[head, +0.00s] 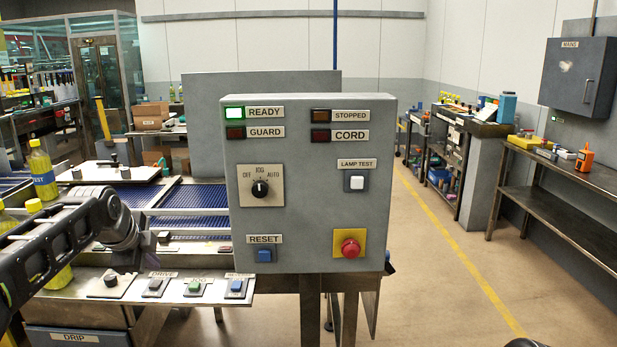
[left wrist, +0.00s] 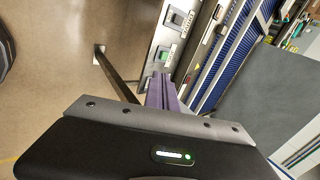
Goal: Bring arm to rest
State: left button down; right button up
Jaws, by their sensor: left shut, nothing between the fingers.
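My left arm comes in from the left in the head view, over the front of the conveyor. Its gripper (left wrist: 163,92) shows in the left wrist view as purple fingers, shut with nothing between them. The fingers point toward the metal ledge with push buttons (left wrist: 177,19), apart from it as far as I can tell. In the head view the fingertips are hard to make out. The grey control box (head: 310,220) stands right of my left arm. Its READY lamp (head: 234,113) is lit green; the other lamps look dark. My right gripper is not in view.
The button ledge (head: 125,287) runs in front of the blue conveyor belt (head: 190,195). Yellow bottles (head: 42,170) stand at the left, near my arm. A metal bench (head: 570,175) is at the right. The floor (head: 440,280) right of the box is clear.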

pick_arm(q)
jog(key=w+d+f+n+t+h, duration=0.15)
jog(key=w+d+f+n, duration=0.25)
jog(key=d+f+n, duration=0.4)
jog(key=s+d+f+n+g+h, duration=0.1)
jog(key=s+d+f+n, duration=0.25)
jog(key=f, duration=0.75)
jog(key=s+d+f+n+g+h, duration=0.15)
jog(key=s+d+f, duration=0.25)
jog(key=f, duration=0.6)
jog(key=s+d+f+n+g, duration=0.1)
jog(key=s+d+f+g, duration=0.1)
jog(key=s+f, duration=0.5)
jog(key=s+d+f+n+g, duration=0.2)
jog(key=s+d+f, duration=0.2)
jog(key=s, duration=1.1)
jog(key=s+d+f+n+g, duration=0.1)
jog(key=s+d+f, duration=0.3)
jog(key=s+f, duration=0.5)
jog(key=s+n, duration=0.1)
jog(key=s, duration=0.1)
jog(key=shift+s+f+g, duration=0.35)
jog(key=shift+f+g, duration=0.05)
